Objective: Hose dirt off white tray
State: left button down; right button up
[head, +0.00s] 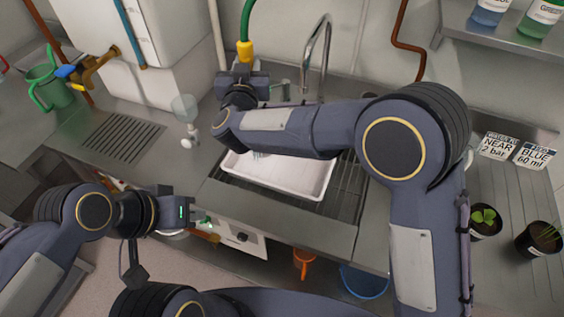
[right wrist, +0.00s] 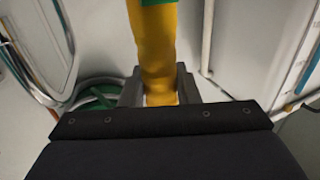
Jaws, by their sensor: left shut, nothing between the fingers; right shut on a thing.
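The white tray (head: 300,187) lies in the sink on a dark rack. Its far side is hidden behind my right arm, and I cannot make out dirt on the part that shows. My right gripper (head: 243,76) is beyond the tray, near the back wall, shut on the yellow end of a green hose (head: 246,48). In the right wrist view the yellow hose end (right wrist: 153,50) stands between the fingers of the right gripper (right wrist: 160,88). My left gripper (head: 190,211) is shut and empty in front of the counter, to the left of the tray.
A tall curved tap (head: 318,50) stands behind the sink. A green watering can (head: 52,85) and a brass tap (head: 100,68) are at the far left. Potted seedlings (head: 485,219) stand at the right. A blue bowl (head: 364,283) is below the counter.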

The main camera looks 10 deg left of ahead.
jog(key=shift+w+d+p, duration=0.15)
jog(key=shift+w+d, duration=0.1)
jog(key=shift+w, duration=0.9)
jog(key=shift+w+d+p, duration=0.15)
jog(key=shift+w+d, duration=0.1)
jog(key=shift+w, duration=0.85)
jog(key=shift+s, duration=0.15)
jog(key=shift+s+a+r, duration=0.1)
jog(key=shift+s+a, duration=0.2)
jog(key=shift+s, duration=1.05)
jog(key=shift+s+a+f, duration=0.1)
jog(key=shift+s+a, duration=0.25)
jog(key=shift+s, duration=0.95)
jog(key=shift+s+a+r, duration=0.1)
jog(key=shift+s+a, duration=0.2)
jog(key=shift+s, duration=1.25)
